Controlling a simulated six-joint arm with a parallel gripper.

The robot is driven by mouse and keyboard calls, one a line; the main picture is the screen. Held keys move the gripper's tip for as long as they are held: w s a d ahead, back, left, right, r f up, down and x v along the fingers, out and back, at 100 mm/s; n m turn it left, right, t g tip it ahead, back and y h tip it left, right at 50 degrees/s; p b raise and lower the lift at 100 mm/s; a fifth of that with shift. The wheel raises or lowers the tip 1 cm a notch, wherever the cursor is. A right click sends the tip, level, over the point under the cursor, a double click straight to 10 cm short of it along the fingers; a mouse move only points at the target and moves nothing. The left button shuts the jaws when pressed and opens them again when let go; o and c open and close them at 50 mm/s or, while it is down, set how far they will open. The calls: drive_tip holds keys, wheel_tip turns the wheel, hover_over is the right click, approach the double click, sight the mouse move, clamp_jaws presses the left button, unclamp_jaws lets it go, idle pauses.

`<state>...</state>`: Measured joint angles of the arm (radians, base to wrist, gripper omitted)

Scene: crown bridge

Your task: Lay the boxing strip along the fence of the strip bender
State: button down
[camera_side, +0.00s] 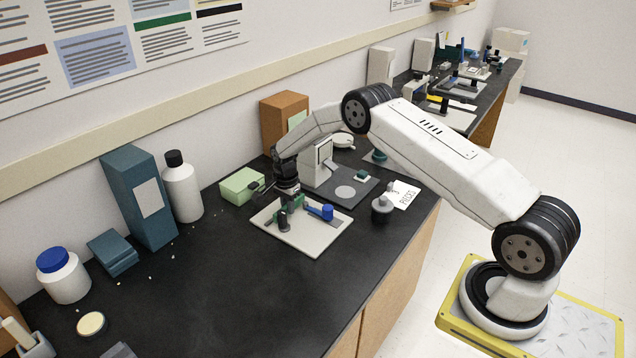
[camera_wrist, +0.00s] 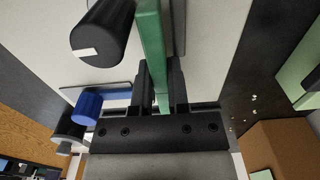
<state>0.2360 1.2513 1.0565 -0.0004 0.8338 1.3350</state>
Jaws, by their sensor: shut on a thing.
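The boxing strip (camera_wrist: 152,45) is a green strip, upright on edge between the two dark fingers of my gripper (camera_wrist: 161,88) in the wrist view. My gripper (camera_side: 291,204) is shut on it, low over the pale plate of the strip bender (camera_side: 305,237) in the side view. A dark round post (camera_wrist: 100,35) with a white mark stands left of the strip, apart from it. A grey bar (camera_wrist: 179,28), perhaps the fence, shows close at the strip's right; contact cannot be told. The bender's blue-ended lever (camera_wrist: 88,106) lies to the left. The strip's lower edge is hidden.
A light green box (camera_side: 242,186) sits behind the bender. A grey machine on a dark base (camera_side: 350,190) stands to its right. A white bottle (camera_side: 182,190) and teal binder (camera_side: 140,200) stand along the wall.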

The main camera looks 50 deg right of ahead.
drive_tip(key=shift+f, duration=0.2)
idle(0.3)
drive_tip(key=c, duration=0.5)
unclamp_jaws()
drive_tip(key=shift+c, duration=0.2)
drive_tip(key=shift+r, duration=0.1)
drive_tip(key=shift+r, duration=3.8)
